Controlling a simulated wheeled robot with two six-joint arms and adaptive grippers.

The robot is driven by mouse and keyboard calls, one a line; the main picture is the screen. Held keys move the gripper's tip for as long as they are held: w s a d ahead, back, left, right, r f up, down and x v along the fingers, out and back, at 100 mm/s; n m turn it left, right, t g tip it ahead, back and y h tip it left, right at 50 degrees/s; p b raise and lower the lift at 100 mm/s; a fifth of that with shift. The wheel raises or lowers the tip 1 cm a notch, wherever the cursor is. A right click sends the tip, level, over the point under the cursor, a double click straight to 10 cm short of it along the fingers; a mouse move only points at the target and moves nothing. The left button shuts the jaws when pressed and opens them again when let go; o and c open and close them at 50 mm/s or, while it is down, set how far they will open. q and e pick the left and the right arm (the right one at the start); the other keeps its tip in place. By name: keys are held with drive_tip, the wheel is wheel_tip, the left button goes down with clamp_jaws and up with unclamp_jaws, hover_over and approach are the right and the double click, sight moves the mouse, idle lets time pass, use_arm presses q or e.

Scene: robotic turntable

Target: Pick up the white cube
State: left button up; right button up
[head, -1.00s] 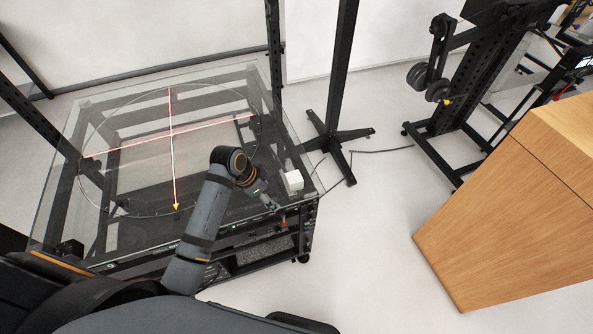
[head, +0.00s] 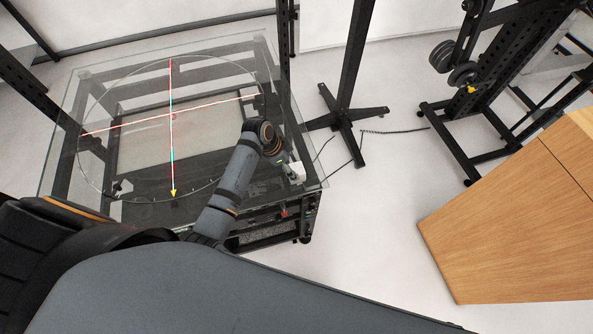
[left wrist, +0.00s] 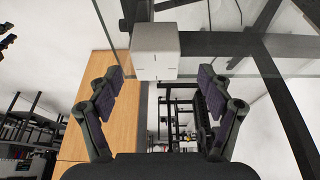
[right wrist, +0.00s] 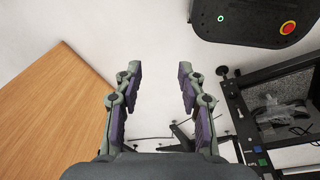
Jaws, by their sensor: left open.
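The white cube (head: 298,173) sits on the glass table top (head: 235,205) near its right front corner. My left gripper (head: 288,168) is at the cube's left side in the head view, and hides part of it. In the left wrist view, the cube (left wrist: 155,48) stands just ahead of the open fingers (left wrist: 160,76), roughly centred between the fingertips. I cannot tell whether a finger touches it. My right gripper (right wrist: 159,72) is open and empty in the right wrist view, away from the cube.
The turntable's round outline with red and white crossing lines (head: 172,115) lies left of my left arm. A black post with a cross-shaped foot (head: 345,115) stands behind the table's right side. A wooden block (head: 515,220) stands at right, with bare floor between.

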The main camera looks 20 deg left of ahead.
sight(296, 169)
use_arm(q)
drive_tip(key=shift+w+d+f+p, duration=0.1)
drive_tip(key=shift+d+f+p, duration=0.45)
drive_tip(key=shift+f, duration=0.4)
drive_tip(key=shift+x, duration=0.95)
drive_tip(key=c, duration=0.6)
drive_tip(key=shift+c, duration=1.4)
drive_tip(key=shift+r, duration=0.1)
drive_tip(key=c, duration=0.5)
use_arm(e)
drive_tip(key=shift+s+a+r, duration=0.1)
drive_tip(key=shift+s+r, duration=0.5)
drive_tip(key=shift+r, duration=0.15)
